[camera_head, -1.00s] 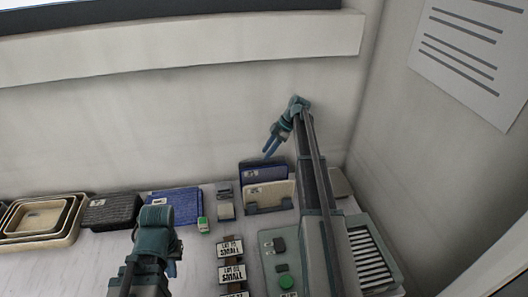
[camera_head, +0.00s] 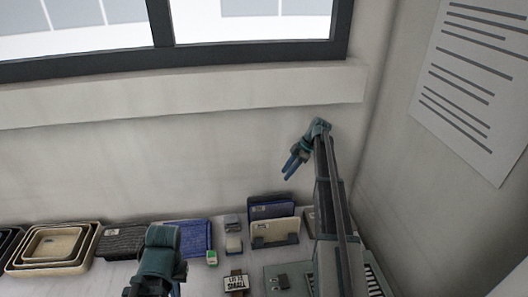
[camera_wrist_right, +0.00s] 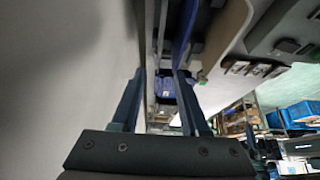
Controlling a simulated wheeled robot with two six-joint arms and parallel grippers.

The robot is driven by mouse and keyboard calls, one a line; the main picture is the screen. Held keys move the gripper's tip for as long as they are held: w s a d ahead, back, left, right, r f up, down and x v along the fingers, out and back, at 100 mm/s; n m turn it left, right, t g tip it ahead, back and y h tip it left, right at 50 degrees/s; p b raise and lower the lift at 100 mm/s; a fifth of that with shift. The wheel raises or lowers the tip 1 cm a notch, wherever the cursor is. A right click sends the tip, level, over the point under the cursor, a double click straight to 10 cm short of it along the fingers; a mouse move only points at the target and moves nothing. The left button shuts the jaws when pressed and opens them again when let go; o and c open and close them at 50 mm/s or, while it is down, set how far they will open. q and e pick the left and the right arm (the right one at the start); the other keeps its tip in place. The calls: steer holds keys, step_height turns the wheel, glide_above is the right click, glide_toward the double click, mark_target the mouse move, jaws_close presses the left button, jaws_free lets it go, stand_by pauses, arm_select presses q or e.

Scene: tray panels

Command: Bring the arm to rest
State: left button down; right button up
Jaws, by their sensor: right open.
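My right gripper (camera_head: 290,168) is up in front of the back wall, above and behind the blue and cream panels. In the right wrist view its two fingers (camera_wrist_right: 157,98) are apart with nothing held between them. My right arm reaches up from the lower right to it. My left arm shows at the lower left in the head view, pointing away from the camera over the table's front part. Its fingers are hidden behind the wrist.
A rack with a cream panel (camera_head: 274,230) and a blue panel (camera_head: 272,207) stands below my right gripper. A label block (camera_head: 236,283) stands in the middle. Walls close the back and right.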

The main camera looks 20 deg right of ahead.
steer(key=s+a+f+m+g+h, duration=0.1)
steer(key=s+a, duration=0.2)
steer(key=a, duration=0.5)
steer(key=s+a+f+m+g+h, duration=0.15)
steer(key=s+a, duration=0.25)
steer(key=a, duration=0.5)
steer(key=s+a+f+m+h+b, duration=0.2)
steer(key=s+a+m, duration=0.6)
steer(key=s+a, duration=1.2)
steer(key=s+t+h, duration=0.1)
steer(key=s+h, duration=0.1)
steer(key=s, duration=0.2)
steer(key=shift+a+f+m, duration=0.15)
steer(key=shift+f+m, duration=0.2)
steer(key=shift+h, duration=0.25)
